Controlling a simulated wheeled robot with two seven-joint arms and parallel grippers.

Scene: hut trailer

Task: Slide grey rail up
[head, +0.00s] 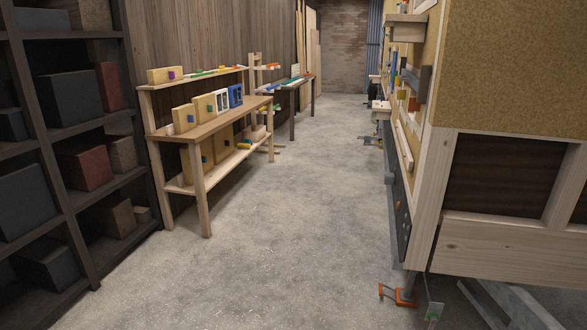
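The hut trailer (520,60) stands at the right, with cork-coloured panels and pale wood framing. On its long side, seen at a steep angle, a grey bar-like piece (424,84) is mounted among small coloured parts. Lower on that side runs a long dark grey strip (400,205). I cannot tell for certain which of these is the grey rail. Neither of my grippers is in view, and nothing is seen touching the trailer side.
A wooden bench (205,130) with boxes stands along the left wall, beside a dark shelf unit (45,150). An orange clamp-like part (402,297) sits low by the trailer's near corner. The concrete floor (270,235) between is clear to the brick wall (343,45).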

